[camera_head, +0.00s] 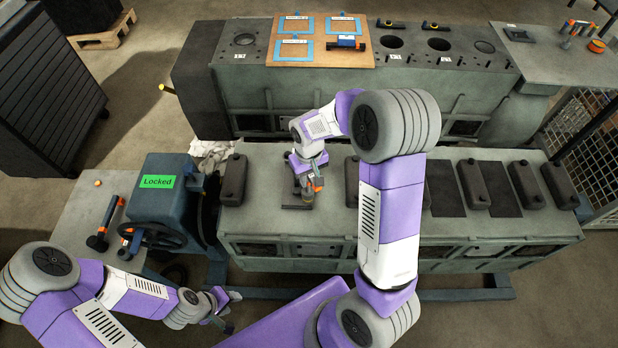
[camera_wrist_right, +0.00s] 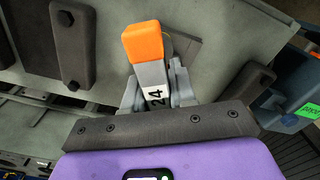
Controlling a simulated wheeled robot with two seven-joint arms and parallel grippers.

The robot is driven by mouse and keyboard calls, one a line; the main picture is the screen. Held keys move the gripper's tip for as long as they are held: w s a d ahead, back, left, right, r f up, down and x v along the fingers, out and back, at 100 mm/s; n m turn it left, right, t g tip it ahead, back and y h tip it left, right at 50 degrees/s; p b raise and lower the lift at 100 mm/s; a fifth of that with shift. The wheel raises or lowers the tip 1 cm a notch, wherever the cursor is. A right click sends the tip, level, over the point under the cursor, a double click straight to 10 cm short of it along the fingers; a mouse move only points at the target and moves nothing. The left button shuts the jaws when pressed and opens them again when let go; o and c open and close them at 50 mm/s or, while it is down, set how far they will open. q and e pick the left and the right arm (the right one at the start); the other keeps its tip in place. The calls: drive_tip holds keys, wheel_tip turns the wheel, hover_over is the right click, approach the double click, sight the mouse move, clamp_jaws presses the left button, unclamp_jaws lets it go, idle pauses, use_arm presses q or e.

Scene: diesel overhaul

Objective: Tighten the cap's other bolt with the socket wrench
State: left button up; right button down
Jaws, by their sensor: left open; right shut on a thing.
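My right gripper (camera_head: 308,178) is shut on the socket wrench and holds it over the grey engine block (camera_head: 400,255). In the right wrist view the wrench (camera_wrist_right: 150,75) is a grey tool marked 24 with an orange end, between the fingers (camera_wrist_right: 157,92). Its socket end is hidden, so I cannot tell whether it sits on a bolt. A dark cap (camera_wrist_right: 72,45) with two bolt heads shows at left there. A dark piece (camera_head: 297,207) shows below the gripper in the head view. My left gripper (camera_head: 222,308) is open and empty, low left of the block.
Other dark caps, including one at left (camera_head: 234,180) and one at right (camera_head: 473,184), lie along the block. A blue stand (camera_head: 165,195) with a handwheel and green "Locked" sign is at left. A hammer-like tool (camera_head: 104,225) lies on the side table (camera_head: 80,215). A second block (camera_head: 300,95) stands behind.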

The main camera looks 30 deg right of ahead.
drive_tip(key=m, duration=0.3)
drive_tip(key=shift+w, duration=0.1)
drive_tip(key=m, duration=0.3)
drive_tip(key=shift+a+r, duration=0.1)
drive_tip(key=m+p, duration=0.1)
drive_tip(key=m, duration=0.4)
drive_tip(key=shift+w+p, duration=0.1)
drive_tip(key=shift+p, duration=0.25)
drive_tip(key=shift+r+m+p, duration=0.1)
drive_tip(key=shift+m+p, duration=0.25)
drive_tip(key=shift+m, duration=0.55)
drive_tip(key=m+p, duration=0.5)
drive_tip(key=m, duration=0.5)
drive_tip(key=shift+w, duration=0.1)
drive_tip(key=shift+m+p, duration=0.35)
drive_tip(key=shift+m, duration=0.65)
drive_tip(key=shift+a+f+m, duration=0.1)
drive_tip(key=shift+f+m, duration=0.2)
drive_tip(key=shift+m, duration=0.8)
